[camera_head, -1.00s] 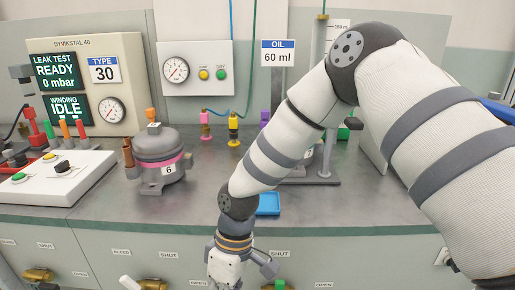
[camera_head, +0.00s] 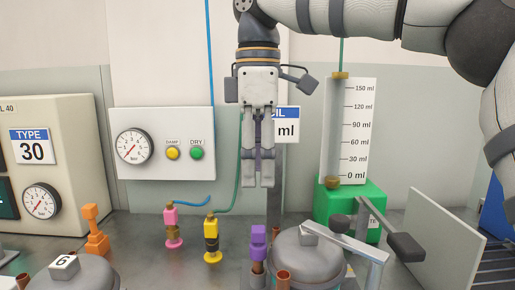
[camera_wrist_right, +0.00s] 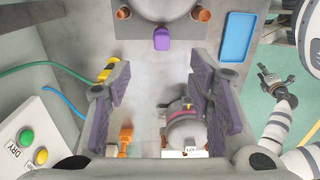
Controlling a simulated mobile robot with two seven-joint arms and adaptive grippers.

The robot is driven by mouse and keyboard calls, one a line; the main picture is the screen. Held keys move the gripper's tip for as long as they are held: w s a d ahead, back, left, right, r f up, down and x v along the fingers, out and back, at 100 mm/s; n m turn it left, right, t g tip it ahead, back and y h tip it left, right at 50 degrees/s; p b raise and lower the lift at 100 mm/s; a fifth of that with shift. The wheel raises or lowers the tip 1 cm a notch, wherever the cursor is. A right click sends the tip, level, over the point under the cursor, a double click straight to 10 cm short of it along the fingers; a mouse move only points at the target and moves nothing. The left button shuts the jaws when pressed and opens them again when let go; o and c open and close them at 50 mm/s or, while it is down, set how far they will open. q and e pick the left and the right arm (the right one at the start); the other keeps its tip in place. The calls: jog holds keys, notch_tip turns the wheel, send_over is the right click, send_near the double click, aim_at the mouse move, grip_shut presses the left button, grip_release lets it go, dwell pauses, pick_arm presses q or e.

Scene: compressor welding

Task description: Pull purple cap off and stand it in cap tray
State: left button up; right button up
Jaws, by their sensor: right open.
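A purple cap (camera_head: 258,243) stands upright on a copper stub beside the grey compressor (camera_head: 308,262) in front. In the right wrist view the cap (camera_wrist_right: 162,38) sits at that compressor's edge, between two copper stubs. My right gripper (camera_head: 258,182) points down above and behind the cap, apart from it. In the wrist view its jaws (camera_wrist_right: 158,85) are wide open and empty. A blue tray (camera_wrist_right: 238,37) lies to the right of the cap in the wrist view and looks empty. My left gripper (camera_wrist_right: 272,78) shows small at the right of that view; its jaws are unclear.
Pink (camera_head: 172,226) and yellow (camera_head: 211,238) fittings with hoses stand to the left. An orange fitting (camera_head: 95,232) is near compressor 6 (camera_head: 65,272). A measuring column on a green base (camera_head: 350,205) and an upright grey plate (camera_head: 440,235) stand to the right.

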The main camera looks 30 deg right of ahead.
aim_at(258, 228)
notch_tip(258, 228, down, 12)
jog(key=shift+s+a+r, duration=0.1)
jog(key=shift+s, duration=0.05)
grip_shut()
dwell(0.7)
dwell(0.3)
jog(key=shift+r, duration=2.45)
